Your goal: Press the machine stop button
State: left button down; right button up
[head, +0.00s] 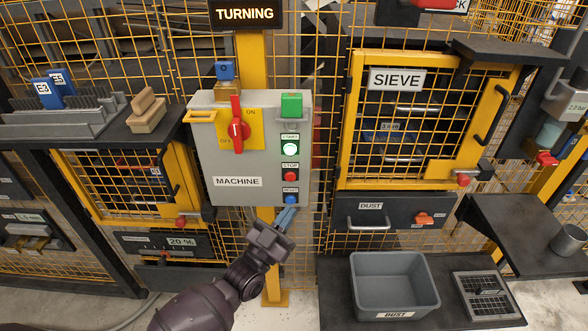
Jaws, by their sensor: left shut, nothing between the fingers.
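The grey machine control box (224,157) hangs on a yellow post in the middle of the head view. The red stop button (290,176) sits in its right-hand column, under the word STOP. A white start button (290,149) is above it and a blue reset button (291,200) below. A red rotary switch (238,129) on a yellow plate points up. My left gripper (287,216) is shut and empty, its fingertips just below the reset button and below the stop button. I cannot tell whether it touches the box. My right gripper is not in view.
A sign (246,14) above reads TURNING. A green block (292,104) is at the box's top right. The yellow-framed SIEVE cage (345,120) stands to the right, with a DUST drawer (390,212) below. A grey bin (394,283) sits on a dark shelf at the lower right.

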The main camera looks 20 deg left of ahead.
aim_at(290, 176)
pick_arm(q)
jog(key=shift+s+r, duration=0.3)
jog(key=shift+s, duration=0.1)
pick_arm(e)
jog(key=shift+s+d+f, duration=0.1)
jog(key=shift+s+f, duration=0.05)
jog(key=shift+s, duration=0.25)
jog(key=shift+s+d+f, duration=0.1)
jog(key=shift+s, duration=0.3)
pick_arm(q)
jog(key=shift+w, duration=0.15)
jog(key=w+b, duration=0.1)
jog(key=w, duration=0.1)
jog(key=w+a+b, duration=0.1)
jog(key=w, duration=0.2)
jog(key=w+a+b, duration=0.1)
jog(key=w, duration=0.2)
jog(key=shift+w+a+b, duration=0.1)
jog(key=shift+a+b, duration=0.15)
jog(key=shift+b, duration=0.05)
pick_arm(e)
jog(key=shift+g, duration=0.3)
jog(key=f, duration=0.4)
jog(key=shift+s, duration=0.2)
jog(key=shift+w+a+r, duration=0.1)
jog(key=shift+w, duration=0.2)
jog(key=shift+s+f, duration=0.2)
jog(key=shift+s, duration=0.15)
